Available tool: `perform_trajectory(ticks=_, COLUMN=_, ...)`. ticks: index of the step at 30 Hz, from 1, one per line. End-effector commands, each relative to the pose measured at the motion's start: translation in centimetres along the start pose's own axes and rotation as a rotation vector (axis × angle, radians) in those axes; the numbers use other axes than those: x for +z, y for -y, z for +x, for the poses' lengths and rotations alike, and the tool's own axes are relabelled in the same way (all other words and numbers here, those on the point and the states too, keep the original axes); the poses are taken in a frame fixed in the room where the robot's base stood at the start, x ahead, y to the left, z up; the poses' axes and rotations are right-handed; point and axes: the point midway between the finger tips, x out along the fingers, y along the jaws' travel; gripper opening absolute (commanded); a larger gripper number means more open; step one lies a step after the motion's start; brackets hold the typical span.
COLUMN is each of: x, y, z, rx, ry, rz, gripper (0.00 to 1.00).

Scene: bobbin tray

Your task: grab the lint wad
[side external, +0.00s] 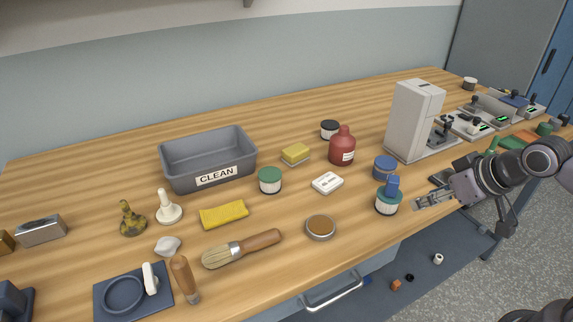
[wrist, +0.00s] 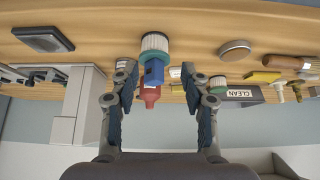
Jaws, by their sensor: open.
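A small pale grey-white lump, which looks like the lint wad (side external: 167,246), lies on the wooden bench at the left in the side external view. It sits between the white pestle-like tool and the dark blue mat. I cannot make it out in the wrist view. My gripper (side external: 419,202) is at the right end of the bench, far to the right of the lump. In the wrist view my gripper (wrist: 158,78) has its two fingers spread apart, with nothing held between them. The teal-banded jar with a blue top (wrist: 154,44) shows beyond the fingers.
The brush (side external: 242,248), yellow cloth (side external: 224,215), brown round tin (side external: 320,228) and blue-topped jar (side external: 387,201) lie between my gripper and the lump. The CLEAN bin (side external: 208,150) stands behind.

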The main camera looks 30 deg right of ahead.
Motion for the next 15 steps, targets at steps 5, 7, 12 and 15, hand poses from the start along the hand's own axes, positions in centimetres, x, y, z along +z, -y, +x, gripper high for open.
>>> perform_trajectory(ticks=5, x=0.0, y=0.0, z=0.0, rx=0.0, ry=0.0, rz=0.0, gripper=0.67)
perform_trajectory(ticks=7, x=0.0, y=0.0, z=0.0, rx=0.0, ry=0.0, rz=0.0, gripper=0.67)
perform_trajectory(ticks=12, x=-0.01, y=0.0, z=0.0, rx=0.0, ry=0.0, rz=0.0, gripper=0.67)
perform_trajectory(ticks=15, x=-0.43, y=0.24, z=-0.08, rx=-0.006, ry=0.003, rz=-0.011, gripper=0.67)
